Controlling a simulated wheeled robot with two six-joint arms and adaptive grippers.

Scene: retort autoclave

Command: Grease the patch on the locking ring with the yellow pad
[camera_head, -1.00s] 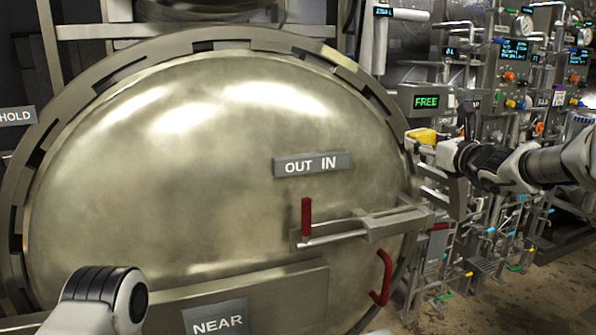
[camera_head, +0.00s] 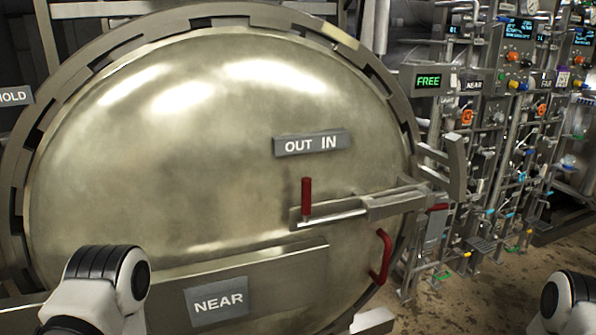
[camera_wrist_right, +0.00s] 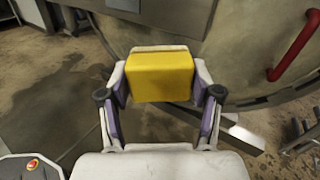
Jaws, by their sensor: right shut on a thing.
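The yellow pad (camera_wrist_right: 160,77) is a block with a pale back edge. My right gripper (camera_wrist_right: 161,88) is shut on it, with a finger at each side, and holds it in the air above the floor, apart from the door. The locking ring (camera_head: 383,75) is the notched grey metal rim around the big round door (camera_head: 220,110). I cannot clearly make out the patch; a paler stretch shows at the ring's upper right in the head view. The right gripper and pad are outside the head view. My left gripper is not in view; only its arm shows, at lower left.
A red upright handle (camera_head: 306,195) and a latch bar (camera_head: 395,205) stick out from the door. A red curved handle (camera_head: 383,257) sits lower; it also shows in the wrist view (camera_wrist_right: 297,45). Pipe panels and valves (camera_head: 510,90) crowd the right.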

